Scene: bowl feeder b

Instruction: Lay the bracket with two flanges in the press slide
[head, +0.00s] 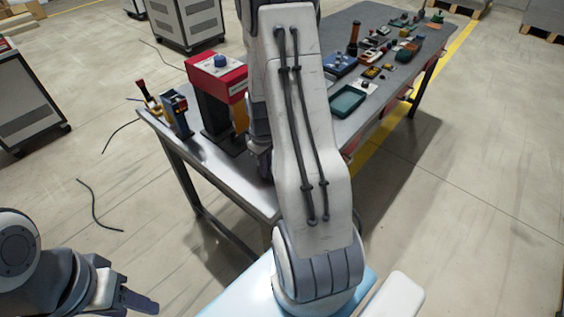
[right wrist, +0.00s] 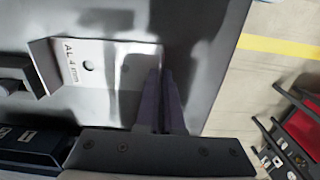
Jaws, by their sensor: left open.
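In the right wrist view a pale metal bracket (right wrist: 108,62) marked "AL 4 mm" shows its flat face with a round hole. One flange (right wrist: 45,66) stands at its left end. My right gripper (right wrist: 162,80) has its two fingers close together at the bracket's right edge, apparently closed on it; a second flange there is hidden. In the head view the red-topped press (head: 217,78) with a blue knob stands on the bench. My right arm hides its right side, and I cannot make out the slide. My left gripper (head: 135,300) is open and empty, low at the left, away from the bench.
The metal bench (head: 175,150) has small tools at its left end near the press. A grey mat at the far right holds a green tray (head: 347,101), a blue box (head: 340,64) and several small parts. Grey cabinets (head: 187,22) stand behind on open floor.

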